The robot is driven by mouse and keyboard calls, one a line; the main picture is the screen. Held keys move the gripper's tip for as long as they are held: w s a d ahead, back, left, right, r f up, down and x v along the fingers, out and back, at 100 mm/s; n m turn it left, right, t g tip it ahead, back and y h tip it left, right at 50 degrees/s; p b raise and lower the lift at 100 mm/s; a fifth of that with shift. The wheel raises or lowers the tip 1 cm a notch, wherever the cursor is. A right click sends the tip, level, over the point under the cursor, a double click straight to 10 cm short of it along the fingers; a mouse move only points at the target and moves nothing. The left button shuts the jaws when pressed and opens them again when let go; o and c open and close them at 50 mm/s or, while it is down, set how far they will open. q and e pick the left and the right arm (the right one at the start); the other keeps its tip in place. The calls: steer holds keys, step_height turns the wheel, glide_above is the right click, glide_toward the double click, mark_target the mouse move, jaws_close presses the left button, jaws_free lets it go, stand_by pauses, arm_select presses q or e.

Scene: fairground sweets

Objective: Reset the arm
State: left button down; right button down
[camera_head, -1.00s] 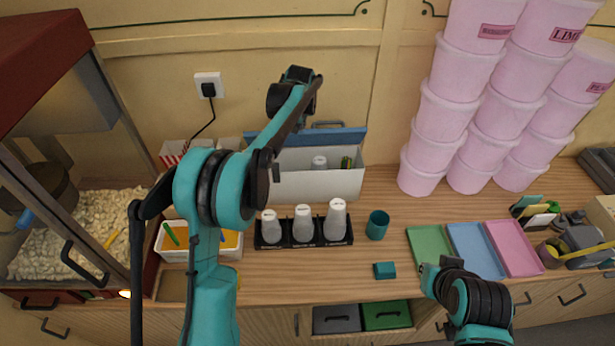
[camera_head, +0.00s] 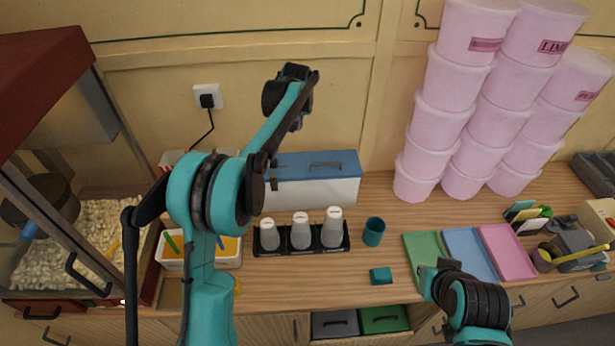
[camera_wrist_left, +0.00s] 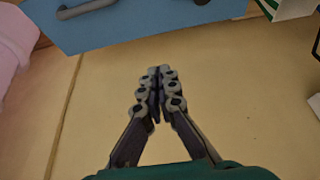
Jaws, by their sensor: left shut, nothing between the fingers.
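My left arm rises from the lower left in the head view. Its gripper (camera_head: 297,124) hangs above the back of a white box with a blue lid (camera_head: 290,166), apart from it. The lid is down on the box. In the left wrist view the left gripper (camera_wrist_left: 158,76) has its fingertips together with nothing between them. The blue lid (camera_wrist_left: 140,22) fills the top of that view, with wall behind the fingers. Part of my right arm shows at the lower right in the head view; its fingers cannot be made out.
A black rack (camera_head: 301,244) of several white-capped shakers stands before the box. A teal cup (camera_head: 373,232) and teal block (camera_head: 381,276) are beside it. Stacked pink tubs (camera_head: 433,120) stand right. Green, blue and pink trays (camera_head: 508,252) lie front right. A popcorn machine (camera_head: 45,80) stands left.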

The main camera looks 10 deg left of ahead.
arm_select(q)
steer(key=s+d+f+m+t+b, duration=0.1)
steer(key=s+f+b, duration=0.3)
steer(key=s+b, duration=0.55)
steer(key=s+d+f+m+b, duration=0.1)
steer(key=s+f+b, duration=0.3)
steer(key=s, duration=1)
steer(key=s+f+m+t+h+b, duration=0.1)
steer(key=s+f+b, duration=0.9)
steer(key=s+f, duration=0.7)
steer(key=shift+s+d+f+b, duration=0.2)
steer(key=shift+s+d+b, duration=0.15)
steer(key=shift+s, duration=0.45)
